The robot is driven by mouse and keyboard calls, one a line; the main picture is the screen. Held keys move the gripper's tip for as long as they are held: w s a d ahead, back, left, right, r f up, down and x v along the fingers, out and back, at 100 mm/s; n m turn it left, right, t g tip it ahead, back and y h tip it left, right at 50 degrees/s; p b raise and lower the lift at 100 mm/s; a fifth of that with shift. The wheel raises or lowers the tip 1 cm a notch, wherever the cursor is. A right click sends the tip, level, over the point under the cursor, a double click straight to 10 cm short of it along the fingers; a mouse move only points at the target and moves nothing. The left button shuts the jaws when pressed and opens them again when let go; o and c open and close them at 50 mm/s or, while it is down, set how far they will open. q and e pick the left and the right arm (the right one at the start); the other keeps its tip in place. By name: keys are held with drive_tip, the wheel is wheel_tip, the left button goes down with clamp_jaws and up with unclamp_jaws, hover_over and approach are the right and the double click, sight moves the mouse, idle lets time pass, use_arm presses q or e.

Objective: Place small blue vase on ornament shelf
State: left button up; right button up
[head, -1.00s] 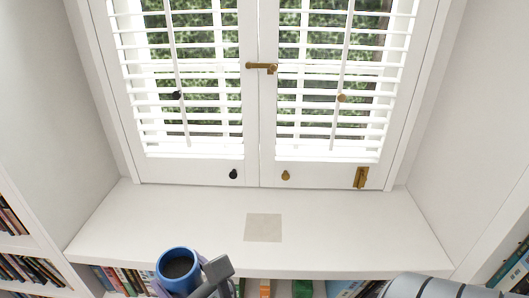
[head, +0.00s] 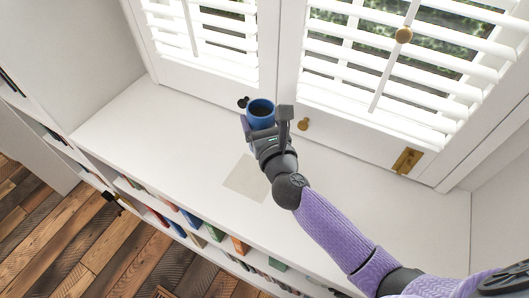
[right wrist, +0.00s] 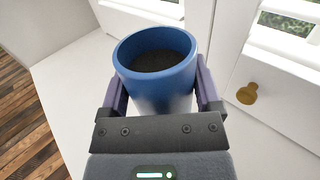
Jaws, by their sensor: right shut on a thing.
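The small blue vase (head: 261,115) is a round, open-topped pot with a dark inside. My right gripper (head: 264,122) is shut on it, with a finger on each side. In the right wrist view the vase (right wrist: 157,62) stands upright between the two purple fingers (right wrist: 160,95). The vase is over the back part of the white sill shelf (head: 190,125), close to the shutters. I cannot tell whether its base touches the shelf, as the gripper hides it. My left gripper is not in view.
White louvred shutters (head: 400,60) with knobs and a brass latch (head: 406,160) stand behind the shelf. A pale square patch (head: 246,178) lies on the shelf, partly behind my right arm. Books (head: 240,245) fill the case below. The shelf's left part is clear.

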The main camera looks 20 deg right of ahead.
wheel_tip(320, 180, down, 9)
drive_tip(key=b, duration=0.5)
drive_tip(key=shift+a+r+b, duration=0.1)
drive_tip(key=shift+r+b, duration=0.1)
drive_tip(key=shift+b, duration=0.1)
drive_tip(key=shift+r, duration=0.35)
drive_tip(key=shift+f, duration=0.2)
drive_tip(key=o, duration=1.1)
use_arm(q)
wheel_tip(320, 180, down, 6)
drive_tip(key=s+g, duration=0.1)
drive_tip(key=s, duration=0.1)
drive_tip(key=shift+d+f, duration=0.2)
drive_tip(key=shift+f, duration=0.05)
use_arm(e)
drive_tip(key=shift+o, duration=0.4)
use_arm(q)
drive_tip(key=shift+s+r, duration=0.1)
use_arm(e)
drive_tip(key=shift+r, duration=0.15)
